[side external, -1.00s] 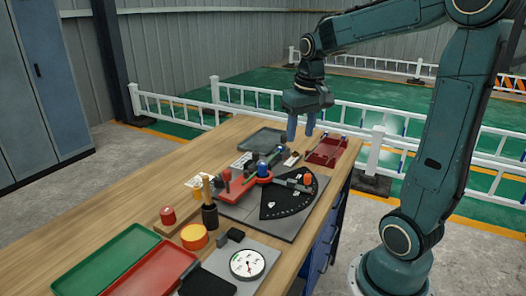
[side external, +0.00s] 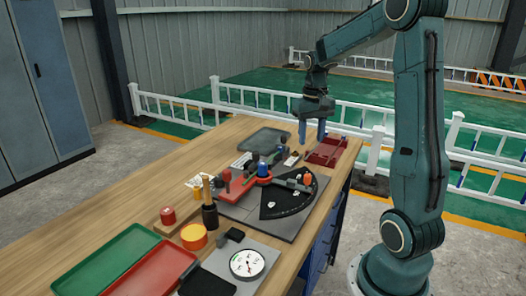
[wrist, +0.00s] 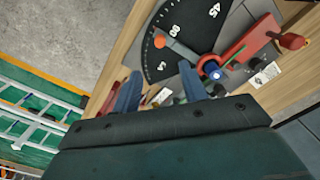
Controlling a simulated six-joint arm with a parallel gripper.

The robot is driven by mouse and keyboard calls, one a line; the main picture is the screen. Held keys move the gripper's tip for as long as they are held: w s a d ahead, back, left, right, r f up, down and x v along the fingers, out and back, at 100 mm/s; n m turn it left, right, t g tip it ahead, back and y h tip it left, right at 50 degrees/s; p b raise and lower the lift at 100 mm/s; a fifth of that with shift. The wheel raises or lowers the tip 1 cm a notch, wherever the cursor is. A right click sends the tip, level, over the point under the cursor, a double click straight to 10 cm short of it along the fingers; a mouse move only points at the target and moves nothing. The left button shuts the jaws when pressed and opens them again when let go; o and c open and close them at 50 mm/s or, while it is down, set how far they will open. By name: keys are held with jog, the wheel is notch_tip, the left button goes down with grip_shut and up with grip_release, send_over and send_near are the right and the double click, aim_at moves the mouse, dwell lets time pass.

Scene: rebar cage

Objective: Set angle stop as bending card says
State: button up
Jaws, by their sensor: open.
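The bender has a black dial (side external: 285,203) with white angle marks, a red handle arm (side external: 238,187) and a blue pivot (side external: 264,169). A grey stop arm with an orange knob (side external: 307,179) reaches out over the dial. In the wrist view, the orange knob (wrist: 160,41) lies over the black dial (wrist: 185,35), whose figures are partly hidden. My gripper (side external: 311,141) is open and empty, above the far end of the bench. In the wrist view, its fingers (wrist: 160,72) are apart, with the knob beyond their tips. White cards (wrist: 265,75) lie by the bender; their writing is unreadable.
A dark red tray (side external: 327,151) and a grey tray (side external: 264,138) lie at the bench's far end. Green (side external: 105,262) and red trays (side external: 150,272), a round gauge (side external: 247,263) and a yellow-handled tool (side external: 208,205) are at the near end. White railings stand behind.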

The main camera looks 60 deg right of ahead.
aim_at(308, 175)
notch_tip(308, 175, down, 13)
jog(key=shift+r, duration=0.1)
dwell(0.5)
grip_shut()
